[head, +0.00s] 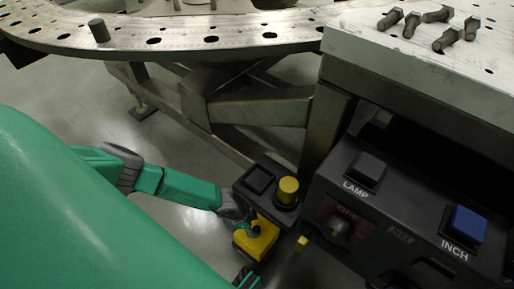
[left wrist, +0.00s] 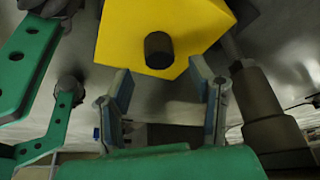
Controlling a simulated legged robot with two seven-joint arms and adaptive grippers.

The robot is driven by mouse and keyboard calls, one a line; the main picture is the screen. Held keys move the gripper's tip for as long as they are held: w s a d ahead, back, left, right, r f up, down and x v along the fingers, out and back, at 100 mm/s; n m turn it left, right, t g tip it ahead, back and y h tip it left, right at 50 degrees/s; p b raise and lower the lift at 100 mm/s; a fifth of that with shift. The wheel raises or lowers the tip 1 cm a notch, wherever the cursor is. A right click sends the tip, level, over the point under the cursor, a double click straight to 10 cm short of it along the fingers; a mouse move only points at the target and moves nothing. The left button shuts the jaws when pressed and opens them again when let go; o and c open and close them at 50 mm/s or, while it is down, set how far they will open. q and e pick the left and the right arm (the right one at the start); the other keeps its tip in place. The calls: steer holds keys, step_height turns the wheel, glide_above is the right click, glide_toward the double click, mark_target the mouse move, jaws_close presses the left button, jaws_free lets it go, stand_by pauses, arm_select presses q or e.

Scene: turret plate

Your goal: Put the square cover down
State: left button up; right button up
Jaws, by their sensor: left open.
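A yellow block-like piece with a dark round knob, which looks like the square cover (head: 262,243), sits low on the dark box beside the control panel. In the left wrist view the yellow cover (left wrist: 190,22) lies just beyond my fingertips, with its dark knob facing me. My left gripper (head: 250,228) is at the cover in the head view. In the left wrist view the left gripper (left wrist: 165,85) is open, its two fingers apart, with nothing clearly held between them. Whether a finger touches the cover cannot be told. My right gripper is not in view.
A dark box with a yellow round button (head: 288,190) and a black square recess (head: 258,180) stands beside the cover. The control panel (head: 400,238) with LAMP and INCH buttons is to the right. The turret ring (head: 180,33) spans the back.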

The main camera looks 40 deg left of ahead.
arm_select(q)
steer(key=s+a+p, duration=0.2)
steer(key=s+a, duration=0.5)
steer(key=a, duration=0.3)
steer(key=shift+s+r, duration=0.2)
steer(key=shift+r, duration=0.15)
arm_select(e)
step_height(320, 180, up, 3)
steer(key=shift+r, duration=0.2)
